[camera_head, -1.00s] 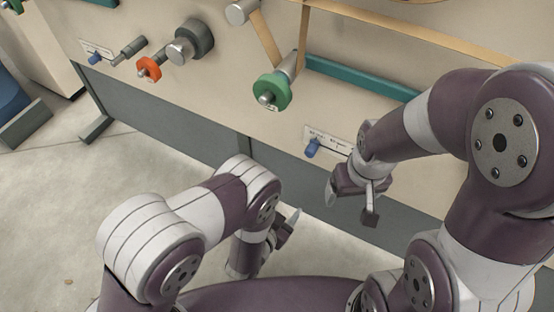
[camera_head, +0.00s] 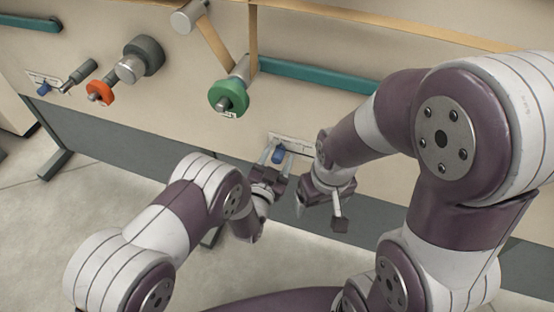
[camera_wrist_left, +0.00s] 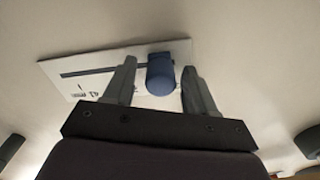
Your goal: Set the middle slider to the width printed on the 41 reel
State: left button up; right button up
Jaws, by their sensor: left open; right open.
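A blue slider knob (camera_head: 278,155) sits on a white scale plate (camera_head: 295,139) on the beige panel, below the green reel (camera_head: 228,97). My left gripper (camera_head: 279,150) is open, its two fingers on either side of this knob. In the left wrist view, the knob (camera_wrist_left: 160,74) stands between the fingers (camera_wrist_left: 158,80), closer to the right finger, near the right end of the plate's dark slot (camera_wrist_left: 90,71). Printing on the plate is partly covered and upside down. The green reel has a small label too small to read. My right gripper (camera_head: 320,214) is open and empty beside it.
Further left are an orange reel (camera_head: 99,92), a grey roller (camera_head: 131,68) and another blue slider knob (camera_head: 43,88) on its own plate. A tan strip (camera_head: 216,45) runs to the green reel. A teal bar (camera_head: 320,76) crosses the panel.

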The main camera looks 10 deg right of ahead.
pick_arm(q)
grip_shut()
jog(key=s+d, duration=0.7)
jog(key=d, duration=0.3)
jog(key=shift+d+b, duration=0.15)
jog(key=shift+b, duration=0.2)
jog(key=shift+c, duration=1)
grip_release()
jog(key=shift+o, duration=1)
jog(key=shift+d, duration=0.1)
